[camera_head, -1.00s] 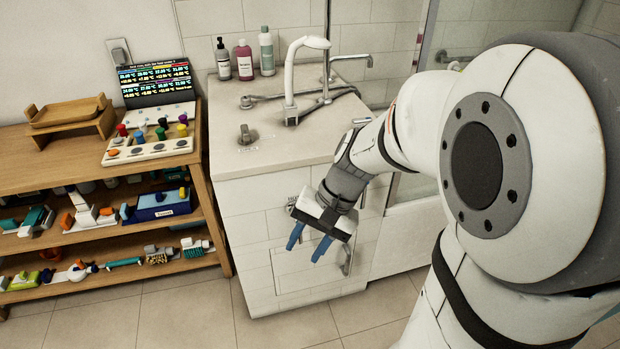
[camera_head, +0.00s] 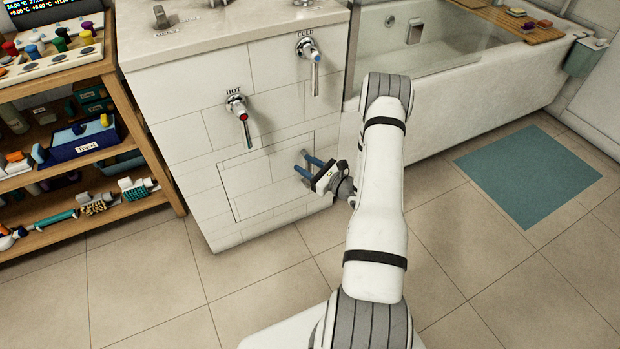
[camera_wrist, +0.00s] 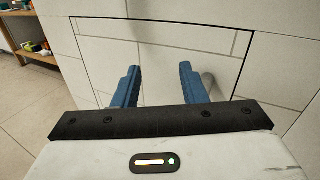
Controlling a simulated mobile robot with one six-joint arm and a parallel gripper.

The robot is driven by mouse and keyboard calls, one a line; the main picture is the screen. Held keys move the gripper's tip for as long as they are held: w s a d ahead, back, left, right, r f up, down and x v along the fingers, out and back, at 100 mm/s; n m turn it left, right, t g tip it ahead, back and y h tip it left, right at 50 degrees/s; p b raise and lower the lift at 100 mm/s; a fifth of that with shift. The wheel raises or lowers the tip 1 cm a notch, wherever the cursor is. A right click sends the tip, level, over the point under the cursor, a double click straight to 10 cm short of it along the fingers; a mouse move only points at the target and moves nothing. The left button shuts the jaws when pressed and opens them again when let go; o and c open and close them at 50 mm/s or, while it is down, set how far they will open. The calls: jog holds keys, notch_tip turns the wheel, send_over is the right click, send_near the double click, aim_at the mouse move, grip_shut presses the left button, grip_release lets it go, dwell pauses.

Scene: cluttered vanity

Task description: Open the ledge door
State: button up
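The ledge door (camera_head: 250,182) is a tiled panel low in the front of the white tiled ledge, outlined by a thin dark seam. It looks shut and flush. My gripper (camera_head: 302,163) is at the door's right part, with its blue fingers pointing at the panel. In the wrist view the door (camera_wrist: 165,48) fills the area ahead, and the fingers of my gripper (camera_wrist: 158,82) are spread apart with nothing seen between them. A small grey piece (camera_wrist: 209,82), perhaps the door's handle, shows partly hidden behind the right finger. I cannot tell whether the fingers touch the door.
The hot tap lever (camera_head: 241,110) and cold tap lever (camera_head: 312,65) stick out above the door. A wooden shelf (camera_head: 152,150) with bottles and brushes stands at the left. The bathtub (camera_head: 430,130) is at the right, with a blue mat (camera_head: 528,175). Floor before the door is clear.

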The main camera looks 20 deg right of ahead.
aim_at(310, 169)
jog(key=s+d+f+m+t+h+b, duration=0.15)
jog(key=d+f+m+h, duration=0.3)
jog(key=f, duration=0.45)
jog(key=shift+n, duration=0.45)
jog(key=b+x, duration=0.1)
jog(key=x, duration=0.2)
jog(key=b+x, duration=0.1)
jog(key=x, duration=0.3)
jog(key=shift+w+r, duration=0.25)
jog(key=shift+w, duration=0.1)
grip_shut()
